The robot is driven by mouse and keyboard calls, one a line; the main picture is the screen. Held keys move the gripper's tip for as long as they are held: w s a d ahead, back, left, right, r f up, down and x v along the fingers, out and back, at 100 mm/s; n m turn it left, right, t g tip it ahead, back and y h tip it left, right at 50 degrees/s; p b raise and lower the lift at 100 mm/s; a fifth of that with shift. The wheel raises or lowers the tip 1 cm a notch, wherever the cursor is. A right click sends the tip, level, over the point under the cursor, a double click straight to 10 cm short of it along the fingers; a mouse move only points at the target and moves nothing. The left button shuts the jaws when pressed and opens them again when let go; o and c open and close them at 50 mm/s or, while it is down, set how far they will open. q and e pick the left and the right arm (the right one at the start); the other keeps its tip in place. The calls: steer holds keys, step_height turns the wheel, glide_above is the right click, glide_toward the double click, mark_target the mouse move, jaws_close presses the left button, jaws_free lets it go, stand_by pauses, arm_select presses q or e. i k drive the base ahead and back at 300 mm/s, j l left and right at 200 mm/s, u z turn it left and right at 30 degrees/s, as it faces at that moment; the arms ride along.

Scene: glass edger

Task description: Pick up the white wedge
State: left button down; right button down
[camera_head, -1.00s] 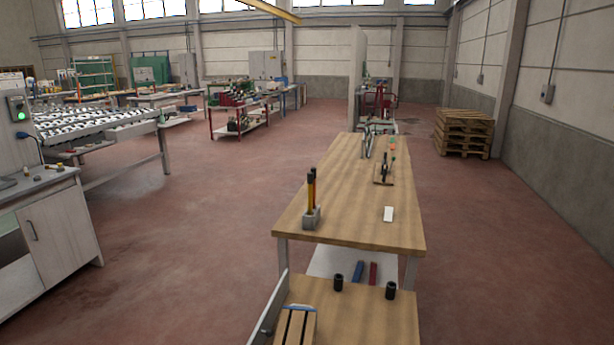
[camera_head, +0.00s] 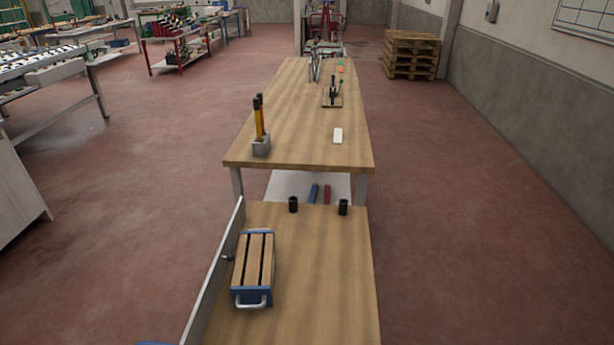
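A small white block, which looks like the white wedge (camera_head: 338,135), lies on the far wooden table (camera_head: 300,110), right of the table's middle and near its front part. It is too small for me to make out its slope. Neither of my grippers shows in the head view.
A grey holder (camera_head: 261,147) with yellow-handled tools stands left of the white block. A dark clamp-like tool on a board (camera_head: 332,93) lies behind it. A nearer table (camera_head: 330,290) bears a slatted blue-framed box (camera_head: 253,268) and two black cylinders. Red floor right of the tables is clear.

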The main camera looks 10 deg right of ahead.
mark_target(336, 137)
steer(key=j+u, duration=0.1)
steer(key=u, duration=0.9)
steer(key=i+j+u, duration=0.15)
steer(key=j, duration=0.3)
steer(key=i+j+u, duration=0.1)
steer(key=i+j, duration=0.2)
steer(key=j, duration=0.15)
steer(key=i+j+u, duration=0.15)
steer(key=i+j, duration=0.15)
steer(key=j, duration=0.15)
steer(key=i+j+u, duration=0.1)
steer(key=i+j, duration=0.15)
steer(key=j, duration=0.15)
steer(key=i+z, duration=0.25)
steer(key=i, duration=0.15)
steer(key=i+j+z, duration=0.15)
steer(key=i+z, duration=0.15)
steer(key=i+j+z, duration=0.25)
steer(key=i, duration=0.2)
steer(key=i+l+z, duration=0.3)
steer(key=i+z, duration=0.7)
steer(key=i, duration=0.15)
steer(key=i+j+z, duration=0.15)
steer(key=i+z, duration=0.35)
steer(key=i, duration=0.05)
